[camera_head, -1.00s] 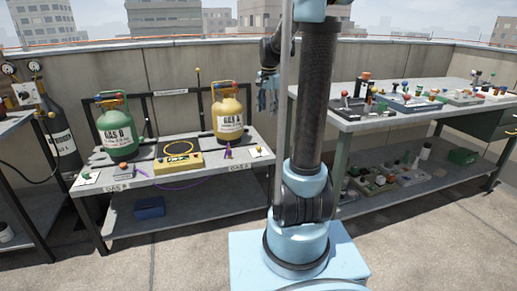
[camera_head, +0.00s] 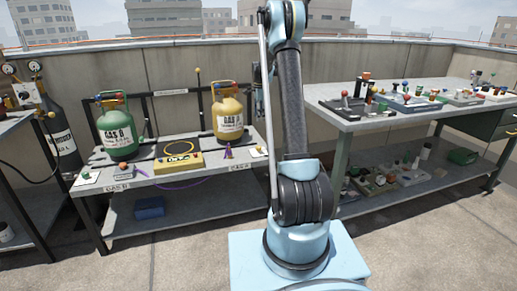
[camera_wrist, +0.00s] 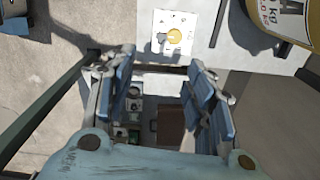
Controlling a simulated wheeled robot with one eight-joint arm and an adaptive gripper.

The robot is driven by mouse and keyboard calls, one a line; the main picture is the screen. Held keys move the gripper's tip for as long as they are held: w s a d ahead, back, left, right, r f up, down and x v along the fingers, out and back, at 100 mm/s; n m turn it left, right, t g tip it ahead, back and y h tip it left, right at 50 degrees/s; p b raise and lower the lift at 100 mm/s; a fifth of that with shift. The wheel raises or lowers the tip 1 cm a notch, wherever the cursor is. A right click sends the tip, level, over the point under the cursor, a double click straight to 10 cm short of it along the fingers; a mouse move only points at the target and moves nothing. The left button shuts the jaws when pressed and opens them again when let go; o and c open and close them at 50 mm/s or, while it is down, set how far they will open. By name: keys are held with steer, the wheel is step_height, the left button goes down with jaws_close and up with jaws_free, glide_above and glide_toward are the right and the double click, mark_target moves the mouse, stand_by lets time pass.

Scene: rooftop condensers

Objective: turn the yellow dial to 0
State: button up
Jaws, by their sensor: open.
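The yellow dial (camera_wrist: 174,36) sits on a small white plate (camera_wrist: 185,19) at the top centre of the wrist view. In the head view this plate (camera_head: 258,152) lies at the right end of the bench with the gas bottles, its dial tiny there. My gripper (camera_wrist: 160,72) is open, its two blue fingers apart with nothing between them. In the wrist picture the dial shows above the fingers, apart from them. In the head view my gripper is mostly hidden behind my arm. The dial's marks and setting are too small to read.
A yellow gas bottle (camera_head: 228,113) stands left of the plate, with a yellow box (camera_head: 179,161) and a purple cone-like piece (camera_head: 228,153) nearby. A green bottle (camera_head: 114,125) stands farther left. A second bench (camera_head: 345,122) with several devices is at the right.

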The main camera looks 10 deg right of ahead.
steer(key=m, duration=0.1)
glide_toward(259, 148)
steer(key=f, duration=0.3)
steer(key=w+f, duration=0.1)
steer(key=f, duration=0.2)
steer(key=w+f, duration=0.1)
steer(key=f, duration=0.2)
stand_by(0.4)
steer(key=c, duration=1.1)
